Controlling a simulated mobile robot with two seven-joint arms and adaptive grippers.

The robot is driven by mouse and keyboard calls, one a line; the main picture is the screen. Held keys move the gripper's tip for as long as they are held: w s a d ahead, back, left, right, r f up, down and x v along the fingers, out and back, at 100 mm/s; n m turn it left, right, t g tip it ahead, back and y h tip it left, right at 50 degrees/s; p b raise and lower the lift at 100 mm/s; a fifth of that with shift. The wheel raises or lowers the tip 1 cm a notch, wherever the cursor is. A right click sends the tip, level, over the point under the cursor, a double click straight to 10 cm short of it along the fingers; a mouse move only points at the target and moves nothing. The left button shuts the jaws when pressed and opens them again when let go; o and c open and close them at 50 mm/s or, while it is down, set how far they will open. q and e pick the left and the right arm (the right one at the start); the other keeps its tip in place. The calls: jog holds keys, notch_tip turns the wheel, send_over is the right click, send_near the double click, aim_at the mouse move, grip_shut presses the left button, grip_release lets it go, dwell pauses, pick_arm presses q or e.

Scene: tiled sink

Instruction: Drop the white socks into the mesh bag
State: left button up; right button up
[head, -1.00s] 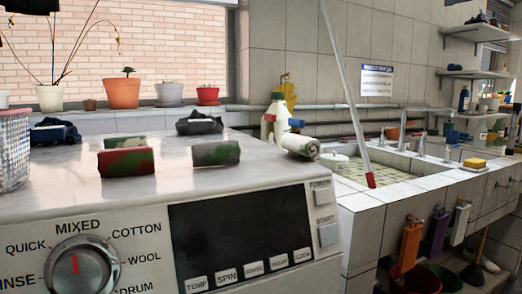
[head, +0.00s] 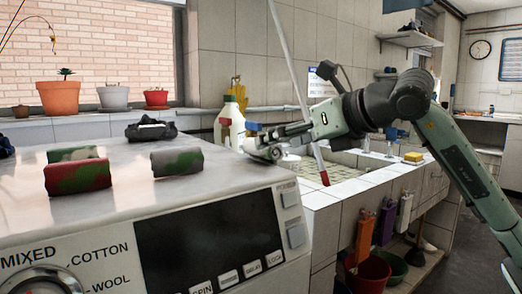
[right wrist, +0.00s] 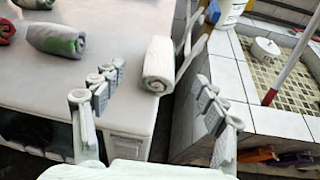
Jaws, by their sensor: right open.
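The rolled white socks (right wrist: 158,64) lie on the washing machine top, at its right edge beside the sink, in the right wrist view. In the head view my right gripper covers them for the most part. My right gripper (head: 264,146) reaches in from the right over that edge. In the right wrist view my right gripper (right wrist: 160,80) is open, with its fingers to either side of the socks' near end. I cannot tell how deep the socks sit between them. The mesh bag and my left gripper are not in view.
A red-green roll (head: 78,177), a grey-green roll (head: 177,160) and a dark roll (head: 150,130) lie on the washing machine (head: 110,215). A white bottle (head: 230,123) stands behind my gripper. A red-tipped pole (head: 302,95) leans in the sink (head: 340,172).

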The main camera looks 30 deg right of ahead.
jog(key=shift+w+a+f, duration=0.15)
jog(key=shift+w+a, duration=0.25)
jog(key=shift+w, duration=0.25)
jog(key=shift+w+a+f, duration=0.1)
jog(key=shift+w+a, duration=0.25)
jog(key=shift+w, duration=0.25)
jog(key=x, duration=0.2)
jog(key=p+x, duration=0.1)
jog(key=x, duration=0.1)
jog(key=shift+w+d, duration=0.2)
jog(key=shift+w, duration=0.1)
jog(key=shift+w+a+f+p, duration=0.1)
jog(key=shift+w+f+p, duration=0.2)
jog(key=shift+w, duration=0.2)
jog(key=c, duration=1.3)
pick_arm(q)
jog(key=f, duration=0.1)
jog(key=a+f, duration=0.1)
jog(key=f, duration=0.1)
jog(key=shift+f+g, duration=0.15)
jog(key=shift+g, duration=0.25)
pick_arm(e)
jog(key=shift+o, duration=0.2)
jog(key=shift+r, duration=0.15)
